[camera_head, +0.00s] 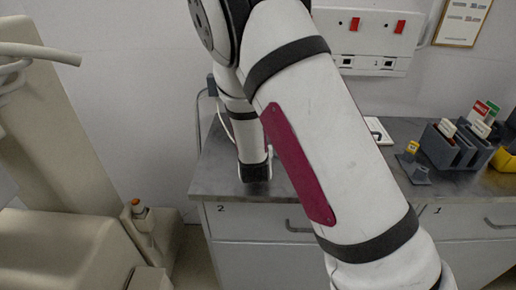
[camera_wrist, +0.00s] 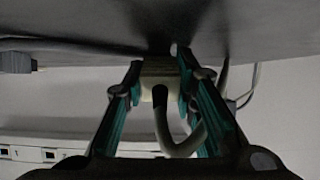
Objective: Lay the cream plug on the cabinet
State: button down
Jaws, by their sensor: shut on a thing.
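The cream plug (camera_wrist: 158,73) sits between the teal-lined fingers of my gripper (camera_wrist: 161,66) in the wrist view. My gripper is shut on it, and a pale cable loops from the plug. The plug is close to the grey cabinet top (camera_wrist: 90,32); I cannot tell whether they touch. In the head view the cabinet (camera_head: 215,172) stands against the wall, and my forearm crosses in front of it. My wrist is low over the cabinet's left part. The plug and fingers cannot be made out there.
A grey organiser (camera_head: 447,147) with cards and a small yellow-topped item (camera_head: 411,149) stand on the cabinet's right part. A wall socket panel (camera_head: 370,38) with red switches is above. A beige machine (camera_head: 60,150) stands at the left. The cabinet top between wrist and organiser is partly hidden.

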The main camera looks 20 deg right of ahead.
jog(key=shift+s+f, duration=0.1)
jog(key=shift+f, duration=0.35)
jog(key=shift+s+f+b, duration=0.15)
jog(key=shift+f+b, duration=0.15)
jog(key=shift+f, duration=0.05)
jog(key=shift+s+a+f+b, duration=0.1)
jog(key=shift+s+f+b, duration=0.05)
jog(key=shift+f+b, duration=0.3)
jog(key=c, duration=1.5)
grip_release()
jog(key=shift+c, duration=0.2)
jog(key=o, duration=0.3)
jog(key=shift+w+f, duration=0.25)
jog(key=v, duration=0.3)
jog(key=r+v, duration=0.1)
jog(key=v, duration=0.3)
jog(key=w+v, duration=0.1)
jog(key=v, duration=0.3)
jog(key=shift+r, duration=0.4)
jog(key=shift+s+r, duration=0.25)
jog(key=shift+s, duration=0.1)
